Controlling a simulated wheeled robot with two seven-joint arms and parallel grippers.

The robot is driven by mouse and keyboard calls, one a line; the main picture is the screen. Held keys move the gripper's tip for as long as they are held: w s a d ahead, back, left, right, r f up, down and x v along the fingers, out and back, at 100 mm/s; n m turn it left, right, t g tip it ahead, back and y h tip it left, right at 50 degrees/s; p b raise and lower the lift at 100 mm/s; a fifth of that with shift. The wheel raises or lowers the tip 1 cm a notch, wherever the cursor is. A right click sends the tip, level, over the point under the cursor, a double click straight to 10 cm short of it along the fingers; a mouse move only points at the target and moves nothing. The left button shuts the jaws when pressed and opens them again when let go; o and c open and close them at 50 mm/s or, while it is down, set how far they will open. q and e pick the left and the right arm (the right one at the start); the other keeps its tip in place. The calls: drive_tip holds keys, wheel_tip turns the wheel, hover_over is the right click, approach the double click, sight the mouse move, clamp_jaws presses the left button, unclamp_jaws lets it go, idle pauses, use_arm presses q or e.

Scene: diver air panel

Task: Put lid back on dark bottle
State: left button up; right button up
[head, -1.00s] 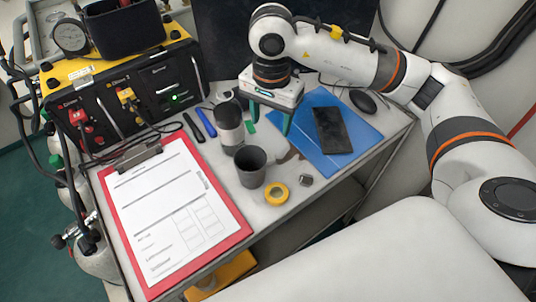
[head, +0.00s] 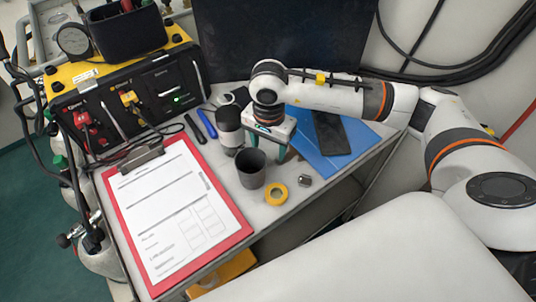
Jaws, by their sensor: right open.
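No lid can be told for certain; part of the table is hidden under my right gripper. My right gripper (head: 268,153) points down, open, just right of the bottle and behind the cup, its green fingers apart. I cannot see anything held between them. My left gripper is not in view.
A yellow tape roll (head: 276,194) and a small grey piece (head: 305,181) lie in front. A black phone (head: 331,133) lies on a blue folder (head: 347,142) at right. A red clipboard (head: 243,233) covers the left. The air panel (head: 150,88) stands behind.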

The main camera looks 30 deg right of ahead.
sight(268, 157)
drive_tip(key=shift+f, duration=1.55)
drive_tip(key=c, duration=1)
